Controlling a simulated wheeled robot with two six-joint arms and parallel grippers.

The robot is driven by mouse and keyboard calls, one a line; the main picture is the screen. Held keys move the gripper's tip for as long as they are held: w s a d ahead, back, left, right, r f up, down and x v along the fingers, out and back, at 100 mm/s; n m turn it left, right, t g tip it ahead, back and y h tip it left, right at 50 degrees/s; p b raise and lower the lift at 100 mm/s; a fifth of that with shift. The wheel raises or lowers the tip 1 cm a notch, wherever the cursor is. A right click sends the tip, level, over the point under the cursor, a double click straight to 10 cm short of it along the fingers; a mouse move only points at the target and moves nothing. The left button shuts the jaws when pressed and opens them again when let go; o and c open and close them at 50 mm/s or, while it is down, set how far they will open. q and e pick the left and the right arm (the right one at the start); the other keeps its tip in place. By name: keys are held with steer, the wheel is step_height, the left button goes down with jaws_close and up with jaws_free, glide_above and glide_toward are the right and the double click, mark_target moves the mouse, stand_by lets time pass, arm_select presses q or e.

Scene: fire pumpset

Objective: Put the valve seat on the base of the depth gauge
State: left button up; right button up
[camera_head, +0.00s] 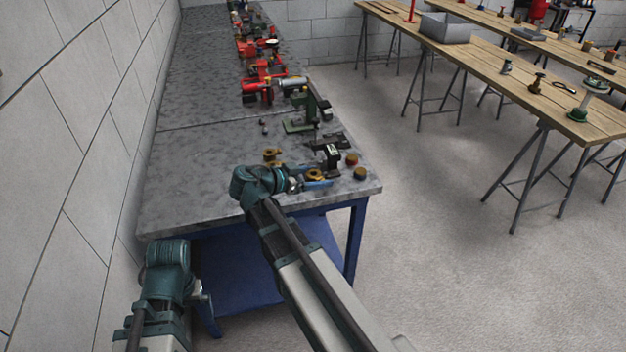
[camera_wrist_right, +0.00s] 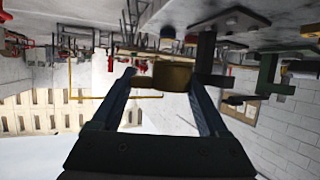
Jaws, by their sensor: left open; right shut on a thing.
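My right gripper (camera_head: 318,182) is shut on a brass valve seat (camera_head: 315,175), near the front right of the grey bench. In the right wrist view the seat (camera_wrist_right: 172,76) sits between the two blue fingertips (camera_wrist_right: 165,85). The depth gauge (camera_head: 331,154), dark with a small display, stands just behind and right of the seat. It also seems to show as a dark shape in the right wrist view (camera_wrist_right: 205,55). The seat appears apart from its base, but the gap is hard to judge. My left gripper (camera_head: 203,299) is low, in front of the bench, its fingers mostly hidden.
Brass pieces (camera_head: 272,156) lie left of the gauge, and brass-and-red round parts (camera_head: 351,159) lie right of it near the bench edge. A green-based stand (camera_head: 300,124) is behind. Red tools (camera_head: 262,85) fill the back. The bench's front left (camera_head: 185,205) is clear.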

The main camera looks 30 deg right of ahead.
steer(key=shift+t, duration=0.3)
steer(key=w+a+f+b, duration=0.1)
steer(key=w+a, duration=0.2)
steer(key=w+a+f+b, duration=0.1)
steer(key=w+a+f, duration=0.1)
steer(key=w+a, duration=0.1)
steer(key=w+a+f+b, duration=0.1)
steer(key=w+a+f, duration=0.1)
steer(key=w+a, duration=0.1)
steer(key=shift+w+a+f+b, duration=0.15)
steer(key=shift+a+b, duration=0.25)
steer(key=shift+a, duration=0.25)
glide_toward(328, 163)
steer(key=shift+w+d, duration=0.15)
steer(key=shift+d, duration=0.25)
steer(key=x, duration=0.2)
steer(key=r+x, duration=0.1)
steer(key=x, duration=0.1)
steer(key=shift+d+f+b, duration=0.1)
steer(key=shift+d+b, duration=0.2)
steer(key=shift+f, duration=0.1)
arm_select(q)
step_height(328, 163, down, 6)
steer(key=shift+r, duration=0.1)
arm_select(e)
steer(key=shift+a, duration=0.1)
